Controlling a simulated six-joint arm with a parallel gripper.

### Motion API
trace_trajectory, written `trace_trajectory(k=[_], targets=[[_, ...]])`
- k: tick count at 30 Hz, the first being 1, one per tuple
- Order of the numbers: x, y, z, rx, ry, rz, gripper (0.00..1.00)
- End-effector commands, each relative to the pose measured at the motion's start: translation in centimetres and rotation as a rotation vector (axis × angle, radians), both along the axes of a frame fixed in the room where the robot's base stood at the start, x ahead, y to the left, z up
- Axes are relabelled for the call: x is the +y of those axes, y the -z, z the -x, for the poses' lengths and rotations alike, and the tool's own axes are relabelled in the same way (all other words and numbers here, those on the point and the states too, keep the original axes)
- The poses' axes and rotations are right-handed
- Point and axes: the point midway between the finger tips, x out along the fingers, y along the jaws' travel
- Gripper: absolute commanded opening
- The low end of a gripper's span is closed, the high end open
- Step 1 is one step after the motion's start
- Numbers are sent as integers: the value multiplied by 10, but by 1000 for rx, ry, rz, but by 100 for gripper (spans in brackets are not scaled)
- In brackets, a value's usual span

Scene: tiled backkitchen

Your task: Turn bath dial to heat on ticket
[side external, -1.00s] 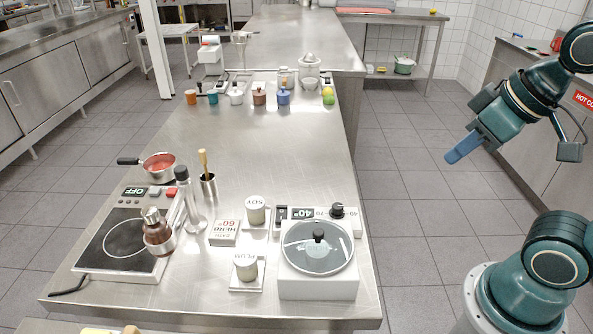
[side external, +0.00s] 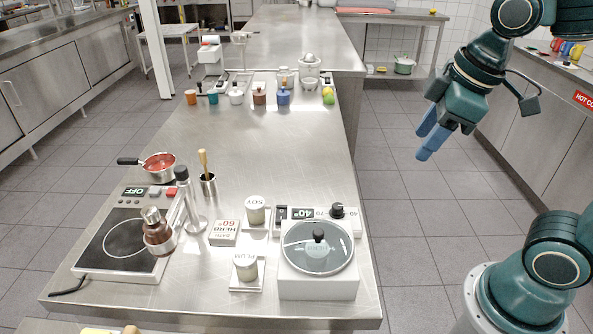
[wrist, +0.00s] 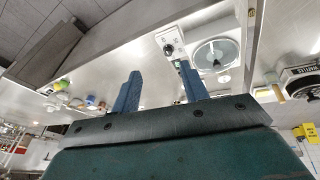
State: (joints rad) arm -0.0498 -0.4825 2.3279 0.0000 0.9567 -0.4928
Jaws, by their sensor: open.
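The white water bath (side external: 318,284) with a round glass lid stands at the front right of the steel table. Its black dial (side external: 337,211) sits on the panel behind the lid, right of a display (side external: 301,213) that reads 40°. The bath (wrist: 228,77) and the dial (wrist: 168,49) also show in the wrist view. The ticket (side external: 224,232), a small white block with red print reading HERB 60°, stands left of the bath. My gripper (side external: 429,143) is open and empty, in the air right of the table and away from the dial. Its blue fingers (wrist: 160,92) show apart in the wrist view.
Several small jars line the table farther back.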

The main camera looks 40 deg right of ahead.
Motion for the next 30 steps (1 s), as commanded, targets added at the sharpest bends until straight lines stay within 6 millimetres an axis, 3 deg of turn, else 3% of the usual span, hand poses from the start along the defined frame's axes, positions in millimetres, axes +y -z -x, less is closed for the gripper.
trace_trajectory(k=[8,18,24,30], targets=[[13,8,-46,112,-403,113,44],[33,32,-98,230,-906,197,44],[43,47,-119,272,-1127,217,44],[47,53,-126,286,-1212,223,44]])
